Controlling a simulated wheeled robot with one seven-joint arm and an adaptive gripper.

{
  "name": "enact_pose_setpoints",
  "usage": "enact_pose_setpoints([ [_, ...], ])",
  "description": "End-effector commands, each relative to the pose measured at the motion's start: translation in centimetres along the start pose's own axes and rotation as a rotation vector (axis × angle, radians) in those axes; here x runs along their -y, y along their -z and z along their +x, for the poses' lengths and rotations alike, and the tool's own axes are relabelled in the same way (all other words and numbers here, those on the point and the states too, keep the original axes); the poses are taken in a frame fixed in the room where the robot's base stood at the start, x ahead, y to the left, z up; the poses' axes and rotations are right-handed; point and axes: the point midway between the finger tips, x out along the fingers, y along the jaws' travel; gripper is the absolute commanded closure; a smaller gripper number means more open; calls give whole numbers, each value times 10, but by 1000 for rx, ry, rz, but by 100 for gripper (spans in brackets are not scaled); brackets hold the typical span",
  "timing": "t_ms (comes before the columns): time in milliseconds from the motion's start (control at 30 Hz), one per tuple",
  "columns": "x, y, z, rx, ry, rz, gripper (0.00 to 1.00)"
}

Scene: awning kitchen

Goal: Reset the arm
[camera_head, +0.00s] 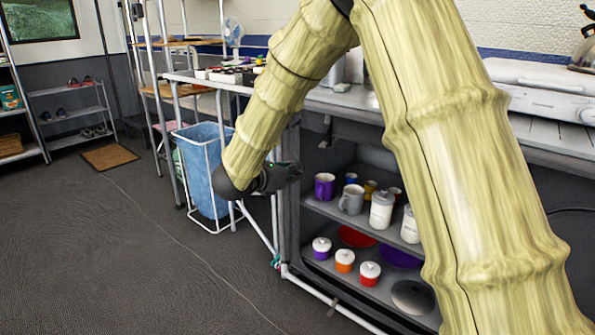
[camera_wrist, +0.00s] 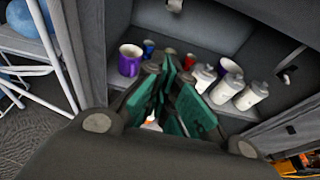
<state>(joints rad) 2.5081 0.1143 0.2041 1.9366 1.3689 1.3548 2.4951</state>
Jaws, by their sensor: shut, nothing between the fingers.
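My arm reaches down across the head view in a yellow-green bamboo-like finish. My gripper (camera_head: 284,177) is at its end, in front of the open shelf unit (camera_head: 291,215) at the left edge of its opening. In the wrist view the green-padded fingers (camera_wrist: 166,98) are closed together with nothing held. They point toward the upper shelf. A purple mug (camera_head: 325,186) stands just beyond the gripper; it also shows in the wrist view (camera_wrist: 130,60). I cannot tell the exact gap between the fingers and the shelf edge.
The upper shelf also holds a grey mug (camera_head: 351,199) and white canisters (camera_head: 381,210). Small lidded jars (camera_head: 344,261) and plates (camera_head: 356,237) sit below. A blue bin (camera_head: 203,165) in a white frame stands left of the gripper. The floor (camera_head: 90,240) at left is clear.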

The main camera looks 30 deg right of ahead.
Motion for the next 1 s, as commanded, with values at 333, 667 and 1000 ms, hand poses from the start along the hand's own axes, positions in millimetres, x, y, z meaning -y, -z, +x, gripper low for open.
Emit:
enact_pose_setpoints([
  [333, 0, 1, 1, 0, -1, -5, 100],
  [667, -2, 80, 14, 3, -150, -535, 100],
  [1000, 26, 222, 11, 57, -450, -1414, 100],
])
